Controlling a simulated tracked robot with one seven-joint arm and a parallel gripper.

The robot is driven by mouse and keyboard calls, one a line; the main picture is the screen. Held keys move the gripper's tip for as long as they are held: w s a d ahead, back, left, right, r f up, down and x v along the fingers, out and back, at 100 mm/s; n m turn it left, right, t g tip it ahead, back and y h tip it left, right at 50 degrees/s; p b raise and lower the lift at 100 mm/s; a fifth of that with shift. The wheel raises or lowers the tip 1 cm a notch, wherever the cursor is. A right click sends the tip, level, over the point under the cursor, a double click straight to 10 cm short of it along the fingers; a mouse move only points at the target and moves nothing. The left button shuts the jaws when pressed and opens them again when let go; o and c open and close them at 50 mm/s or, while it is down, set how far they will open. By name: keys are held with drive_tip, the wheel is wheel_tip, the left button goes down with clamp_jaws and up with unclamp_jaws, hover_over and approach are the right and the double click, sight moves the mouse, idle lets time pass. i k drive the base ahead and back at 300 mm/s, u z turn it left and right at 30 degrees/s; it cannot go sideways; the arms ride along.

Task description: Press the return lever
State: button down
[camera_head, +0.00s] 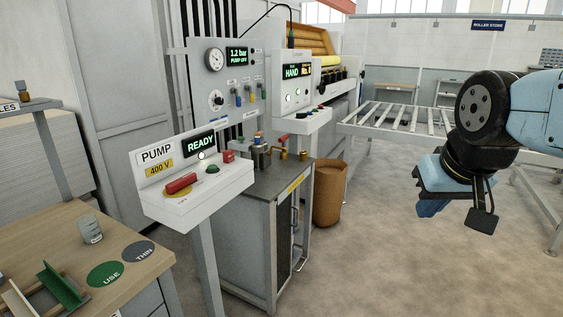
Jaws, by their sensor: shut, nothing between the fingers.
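No part in view is marked as the return lever, and I cannot tell which one it is. A red handle (181,183) lies on the sloped white pump console (190,205), which reads READY. A small red-tipped part (284,138) shows above the grey bench behind it. My gripper (431,208) hangs at the right, pointing down, with blue fingers together and empty. It is in free air, well apart from the consoles and touching nothing.
A grey cabinet (250,250) stands behind the pump console. A brown bin (329,195) and a roller conveyor (400,118) are farther back. The floor between is clear.

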sight(259, 86)
drive_tip(key=u, duration=0.15)
drive_tip(key=i, duration=1.25)
drive_tip(key=u, duration=0.3)
drive_tip(key=i, duration=1.05)
drive_tip(key=u, duration=0.15)
